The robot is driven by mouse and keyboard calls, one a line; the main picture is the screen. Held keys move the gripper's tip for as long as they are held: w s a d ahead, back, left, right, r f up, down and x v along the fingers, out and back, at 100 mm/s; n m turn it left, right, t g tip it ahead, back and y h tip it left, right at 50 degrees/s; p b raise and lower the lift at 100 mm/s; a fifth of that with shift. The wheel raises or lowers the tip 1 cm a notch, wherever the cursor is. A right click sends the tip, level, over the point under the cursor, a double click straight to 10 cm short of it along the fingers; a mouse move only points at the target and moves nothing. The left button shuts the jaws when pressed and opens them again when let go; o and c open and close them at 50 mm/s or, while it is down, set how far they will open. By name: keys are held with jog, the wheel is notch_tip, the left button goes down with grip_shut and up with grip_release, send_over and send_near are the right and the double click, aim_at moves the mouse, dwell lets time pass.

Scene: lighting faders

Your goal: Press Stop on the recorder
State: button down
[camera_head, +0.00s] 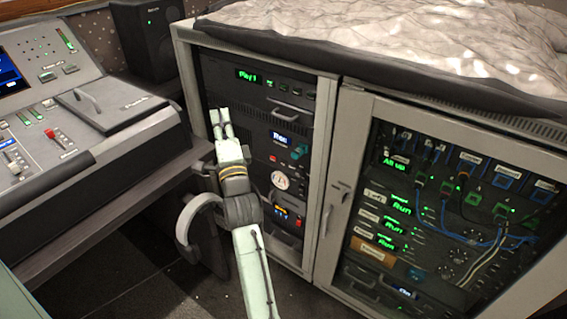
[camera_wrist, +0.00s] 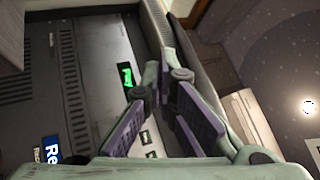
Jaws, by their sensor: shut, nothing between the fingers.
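The upper rack unit, which looks like the recorder, has a green display reading like "Play 1" (camera_head: 248,76) and a row of small green-marked buttons (camera_head: 283,87) to its right. I cannot read which button is Stop. The green display also shows in the wrist view (camera_wrist: 126,76), with some small lit buttons (camera_wrist: 146,137) partly hidden by my fingers. My gripper (camera_head: 221,117) is shut and empty. In the head view its tips appear below and left of the display. In the wrist view the tips (camera_wrist: 164,76) appear right of the display. I cannot tell whether they touch anything.
A drawer-like handle (camera_head: 287,115) sits between the units. A mixing desk (camera_head: 60,200) stands left, close to my arm. A glazed cabinet (camera_head: 335,215) with cables stands right. A cloth-covered top (camera_head: 410,35) overhangs the racks.

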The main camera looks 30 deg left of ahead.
jog(key=w+d+f+m+h, duration=0.1)
jog(key=w+f+m+h, duration=0.1)
jog(key=f, duration=0.6)
jog(key=w+d+f+m+g+h, duration=0.1)
jog(key=f+m, duration=0.3)
jog(key=f, duration=0.5)
jog(key=w+d+f+m+g+h+p, duration=0.1)
jog(key=w+d+f+m+h, duration=0.1)
jog(key=f, duration=0.7)
jog(key=shift+w+d+m+h, duration=0.2)
jog(key=shift+w+m+h, duration=0.2)
jog(key=shift+w+m, duration=0.55)
jog(key=shift+w+r, duration=0.1)
jog(key=shift+w, duration=0.2)
